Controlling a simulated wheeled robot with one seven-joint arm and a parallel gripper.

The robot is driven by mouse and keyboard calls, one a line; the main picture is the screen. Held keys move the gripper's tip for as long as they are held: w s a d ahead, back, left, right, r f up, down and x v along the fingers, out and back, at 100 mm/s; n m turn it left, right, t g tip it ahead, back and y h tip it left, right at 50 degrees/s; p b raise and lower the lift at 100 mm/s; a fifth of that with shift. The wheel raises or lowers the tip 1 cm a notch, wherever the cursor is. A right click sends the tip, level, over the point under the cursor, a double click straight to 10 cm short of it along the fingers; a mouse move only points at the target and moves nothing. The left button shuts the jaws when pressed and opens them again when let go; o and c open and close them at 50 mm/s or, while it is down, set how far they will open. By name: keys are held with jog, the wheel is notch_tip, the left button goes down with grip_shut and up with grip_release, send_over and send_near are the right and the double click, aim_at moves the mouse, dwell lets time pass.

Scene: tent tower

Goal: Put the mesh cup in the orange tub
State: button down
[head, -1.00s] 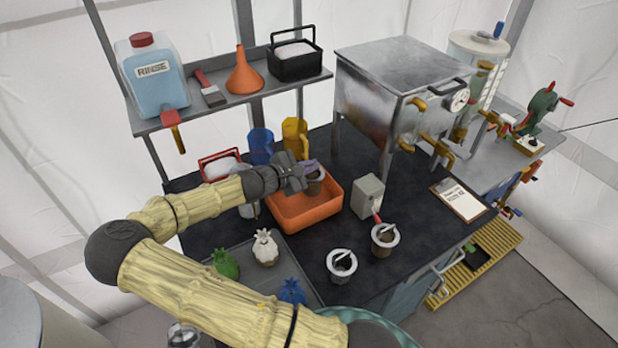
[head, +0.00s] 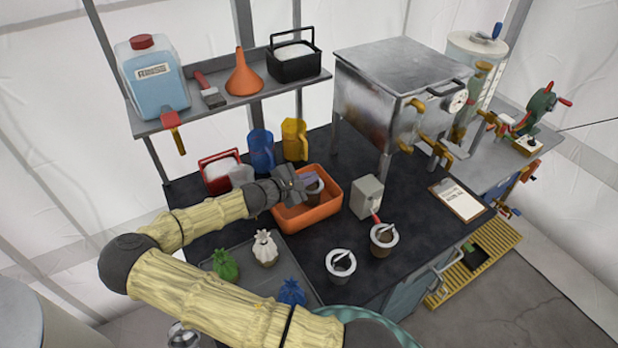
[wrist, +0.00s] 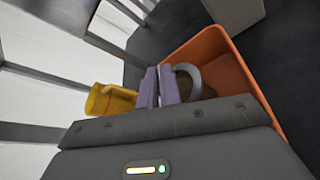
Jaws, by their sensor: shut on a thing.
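The orange tub (head: 308,215) stands on the dark bench top, and its wall also shows in the wrist view (wrist: 240,75). My gripper (head: 308,181) reaches over the tub from the left. Its purple fingers (wrist: 160,86) are shut on the mesh cup (head: 316,188), a small brownish cup with a grey rim. In the wrist view the cup (wrist: 190,78) shows its curved rim beside the fingers, partly hidden by my gripper. The cup is inside the tub's outline; I cannot tell whether it touches the floor.
Two similar cups (head: 341,263) (head: 384,238) stand to the right front, by a grey box (head: 367,196).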

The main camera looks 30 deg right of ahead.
jog(key=c, duration=1.6)
grip_release()
jog(key=b+v, duration=0.2)
jog(key=v, duration=1)
jog(key=shift+s+r, duration=0.1)
